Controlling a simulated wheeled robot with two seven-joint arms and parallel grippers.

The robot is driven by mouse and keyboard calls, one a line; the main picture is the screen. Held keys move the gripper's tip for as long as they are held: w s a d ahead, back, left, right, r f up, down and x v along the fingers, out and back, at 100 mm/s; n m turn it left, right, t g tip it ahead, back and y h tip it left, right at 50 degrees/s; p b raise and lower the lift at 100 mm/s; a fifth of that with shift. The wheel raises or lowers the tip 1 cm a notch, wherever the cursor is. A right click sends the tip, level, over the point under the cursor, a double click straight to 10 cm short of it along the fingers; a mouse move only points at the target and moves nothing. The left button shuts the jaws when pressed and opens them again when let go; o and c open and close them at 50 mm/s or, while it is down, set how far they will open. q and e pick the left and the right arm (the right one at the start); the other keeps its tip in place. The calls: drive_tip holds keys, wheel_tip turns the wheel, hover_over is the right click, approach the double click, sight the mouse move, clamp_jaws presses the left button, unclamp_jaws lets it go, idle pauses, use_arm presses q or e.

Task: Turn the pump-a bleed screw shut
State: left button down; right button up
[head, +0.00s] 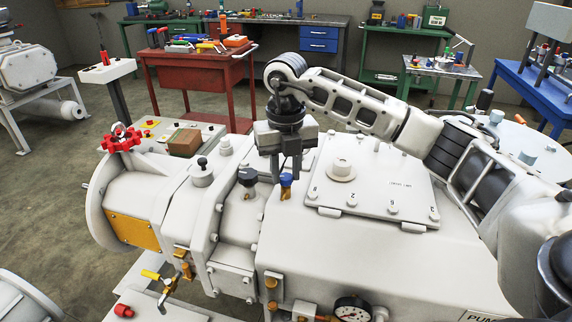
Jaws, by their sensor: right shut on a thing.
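The large white pump (330,253) fills the lower middle of the head view. A small screw with a blue head (286,180) and a brass-coloured lower part stands on its top, left of a bolted cover plate. I take it for the bleed screw; no label on it can be read. My right gripper (285,170) points down over this screw and is shut on its head. The fingertips partly hide the screw, and its thread and seat cannot be made out. My left gripper is not in view.
A black knob (247,177) stands just left of the screw. The bolted cover plate (377,185) with a raised round cap (342,168) lies close on the right. A pressure gauge (352,308) and a red valve wheel (121,139) sit on the pump. Tool benches stand behind.

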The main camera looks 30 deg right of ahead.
sight(285, 176)
drive_tip(key=shift+r+m+p, duration=0.1)
drive_tip(key=shift+m+p, duration=0.3)
drive_tip(key=shift+m, duration=1.2)
drive_tip(key=o, duration=1)
wheel_tip(285, 176, up, 16)
drive_tip(key=shift+f+p, duration=0.1)
drive_tip(key=shift+p, duration=0.85)
